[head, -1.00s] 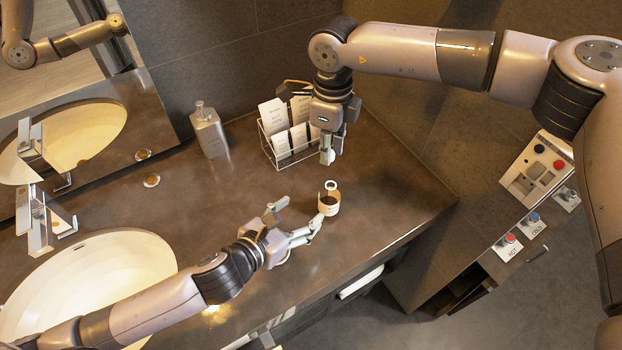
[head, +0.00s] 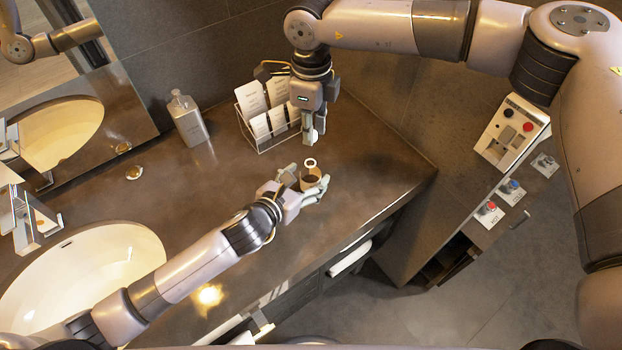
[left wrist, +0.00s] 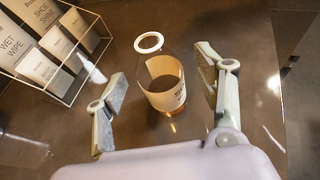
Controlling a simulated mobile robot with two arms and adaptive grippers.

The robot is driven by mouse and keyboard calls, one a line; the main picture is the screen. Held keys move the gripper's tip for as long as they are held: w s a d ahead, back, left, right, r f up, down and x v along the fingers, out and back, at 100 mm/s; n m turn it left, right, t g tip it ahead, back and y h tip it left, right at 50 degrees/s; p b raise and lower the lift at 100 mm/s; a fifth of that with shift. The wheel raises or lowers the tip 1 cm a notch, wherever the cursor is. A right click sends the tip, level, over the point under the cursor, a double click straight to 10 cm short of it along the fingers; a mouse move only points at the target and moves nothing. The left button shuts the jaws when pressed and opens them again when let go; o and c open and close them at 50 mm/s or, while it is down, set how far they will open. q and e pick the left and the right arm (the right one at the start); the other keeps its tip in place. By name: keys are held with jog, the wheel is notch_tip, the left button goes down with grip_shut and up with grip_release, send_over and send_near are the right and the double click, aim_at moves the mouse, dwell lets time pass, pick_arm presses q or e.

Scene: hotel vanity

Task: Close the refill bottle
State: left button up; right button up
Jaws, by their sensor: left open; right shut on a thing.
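The refill bottle (head: 311,184) stands upright on the counter, with a cream label and an open white ring at its neck. In the left wrist view the bottle (left wrist: 166,86) looks clear, with amber at its base. My left gripper (head: 307,178) is open with its fingers on either side of the bottle. The left wrist view shows gaps between the bottle and both fingers. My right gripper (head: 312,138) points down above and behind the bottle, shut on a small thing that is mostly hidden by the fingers. I cannot make out what it is.
A wire rack (head: 262,148) of white packets stands behind the bottle, close to my right gripper. A metal pump dispenser (head: 188,120) stands further left. The sink (head: 80,275) is at lower left. The counter right of the bottle is clear up to its edge.

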pick_arm(q)
jog(key=shift+x, duration=1.1)
jog(key=shift+w+d+f, duration=0.1)
jog(key=shift+w+f, duration=0.05)
jog(key=shift+w, duration=0.2)
jog(key=shift+c, duration=0.4)
grip_shut()
